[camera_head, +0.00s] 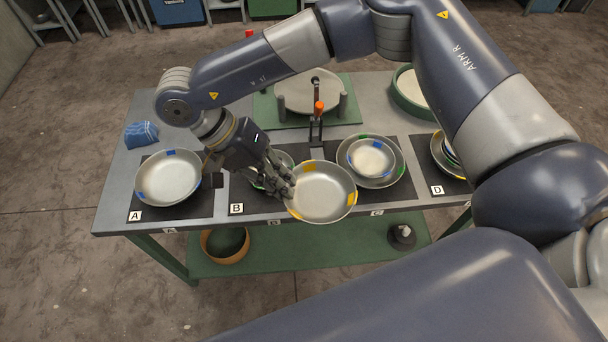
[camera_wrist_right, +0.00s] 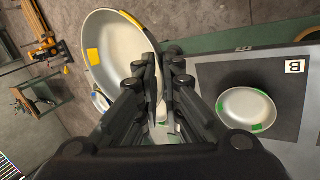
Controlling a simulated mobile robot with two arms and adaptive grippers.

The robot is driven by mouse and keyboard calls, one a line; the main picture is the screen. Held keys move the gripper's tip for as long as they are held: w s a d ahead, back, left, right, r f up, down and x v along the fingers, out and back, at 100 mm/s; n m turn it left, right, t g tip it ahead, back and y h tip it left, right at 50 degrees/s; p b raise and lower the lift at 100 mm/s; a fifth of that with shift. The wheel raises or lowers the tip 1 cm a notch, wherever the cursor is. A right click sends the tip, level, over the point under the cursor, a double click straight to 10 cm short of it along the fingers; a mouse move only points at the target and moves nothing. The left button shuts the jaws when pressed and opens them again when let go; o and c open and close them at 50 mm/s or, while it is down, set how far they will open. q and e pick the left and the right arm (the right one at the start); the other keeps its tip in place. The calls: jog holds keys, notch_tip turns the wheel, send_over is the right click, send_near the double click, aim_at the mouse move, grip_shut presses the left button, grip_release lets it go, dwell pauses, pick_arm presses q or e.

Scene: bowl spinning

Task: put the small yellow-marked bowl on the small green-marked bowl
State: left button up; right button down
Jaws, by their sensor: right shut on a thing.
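My right gripper (camera_head: 286,186) is shut on the rim of the yellow-marked bowl (camera_head: 322,193). It holds this silver bowl by its left side, in front of mats B and C. In the right wrist view the yellow-marked bowl (camera_wrist_right: 112,45) is in the fingers (camera_wrist_right: 160,75) at upper left, seen tilted. The small green-marked bowl (camera_wrist_right: 246,110) sits upright and empty on mat B, apart from the held bowl. In the head view the green-marked bowl (camera_head: 286,158) is mostly hidden behind my right gripper. My left gripper is not in view.
A blue-marked bowl (camera_head: 168,177) sits on mat A. On mat C, a small blue-marked bowl (camera_head: 371,157) rests in a larger green-marked bowl (camera_head: 398,167). Bowls (camera_head: 440,155) stand on mat D, partly hidden by my arm. A blue cloth (camera_head: 141,134) and round stand (camera_head: 308,92) are behind.

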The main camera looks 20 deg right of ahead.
jog(key=w+a+f+m+g+y, duration=0.1)
jog(key=a+f+m+g+y, duration=0.2)
jog(key=a+m, duration=0.5)
jog(key=w+f+m+y+b, duration=0.2)
jog(key=w+m+y, duration=0.45)
jog(key=m, duration=0.55)
jog(key=w+d+f+m+t+y, duration=0.1)
jog(key=w+d+f+m+t, duration=0.35)
jog(key=d+m, duration=0.4)
jog(key=w+d+f+m+t+y, duration=0.1)
jog(key=w+d+f+m+t, duration=0.35)
jog(key=d+m, duration=0.4)
jog(key=shift+t, duration=0.4)
jog(key=f+b, duration=0.4)
jog(key=s+a+f+b, duration=0.1)
jog(key=b, duration=0.1)
jog(key=shift+f, duration=0.4)
jog(key=shift+f+b, duration=0.3)
jog(key=shift+f, duration=0.05)
